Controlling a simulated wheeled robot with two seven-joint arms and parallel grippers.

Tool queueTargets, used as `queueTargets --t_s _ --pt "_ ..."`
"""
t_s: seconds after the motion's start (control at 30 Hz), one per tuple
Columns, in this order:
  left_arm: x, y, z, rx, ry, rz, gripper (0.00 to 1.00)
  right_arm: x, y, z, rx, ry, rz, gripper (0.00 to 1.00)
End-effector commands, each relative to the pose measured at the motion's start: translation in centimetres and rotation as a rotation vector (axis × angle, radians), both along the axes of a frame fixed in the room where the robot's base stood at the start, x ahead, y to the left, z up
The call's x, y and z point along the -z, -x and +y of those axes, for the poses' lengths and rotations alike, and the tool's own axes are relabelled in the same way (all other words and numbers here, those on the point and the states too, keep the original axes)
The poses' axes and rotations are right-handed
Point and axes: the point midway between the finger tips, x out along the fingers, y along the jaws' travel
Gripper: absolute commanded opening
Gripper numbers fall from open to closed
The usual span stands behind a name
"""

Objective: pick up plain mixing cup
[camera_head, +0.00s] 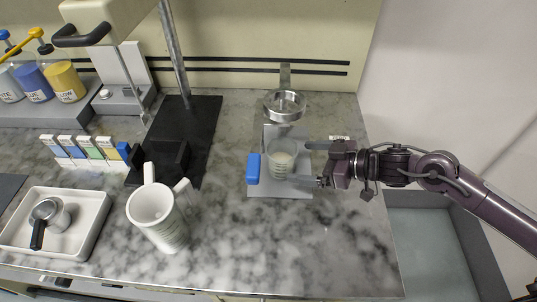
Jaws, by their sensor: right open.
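A clear cup (281,160) with pale contents stands upright on a grey plate (298,190) right of the middle of the counter. It looks like the plain mixing cup, though I see no label that settles this. My right gripper (298,163) comes in from the right at the cup's right side. It is open, with one finger toward the back and one toward the front of the cup. I cannot tell whether either finger touches it. My left gripper is not in view.
A blue block (253,168) sits at the plate's left edge, and a metal ring (285,105) stands behind the cup. A white two-handled jug (158,220) and a white tray (88,240) with a scoop (42,218) are left. The front right counter is clear.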

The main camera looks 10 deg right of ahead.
Motion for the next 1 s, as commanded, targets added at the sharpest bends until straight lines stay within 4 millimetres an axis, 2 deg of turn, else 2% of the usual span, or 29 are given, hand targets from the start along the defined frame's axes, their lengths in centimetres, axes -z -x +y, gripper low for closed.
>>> queueTargets --t_s 0.2,0.27,0.53,0.87,1.0 --pt "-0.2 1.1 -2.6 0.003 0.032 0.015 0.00 0.7 -1.2 1.8 0.000 -0.004 -0.001 0.93" --pt "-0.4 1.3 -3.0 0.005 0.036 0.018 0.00 0.9 -1.5 2.3 0.001 -0.004 -0.001 0.93" --pt "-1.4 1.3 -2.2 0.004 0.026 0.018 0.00 2.6 -3.4 5.1 0.000 -0.004 -0.001 0.93" --pt "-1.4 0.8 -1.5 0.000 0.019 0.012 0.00 3.2 -3.7 5.7 -0.001 0.001 -0.002 0.93" --pt "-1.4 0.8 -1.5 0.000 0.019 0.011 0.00 3.1 -3.7 5.6 0.000 0.001 -0.001 0.75"
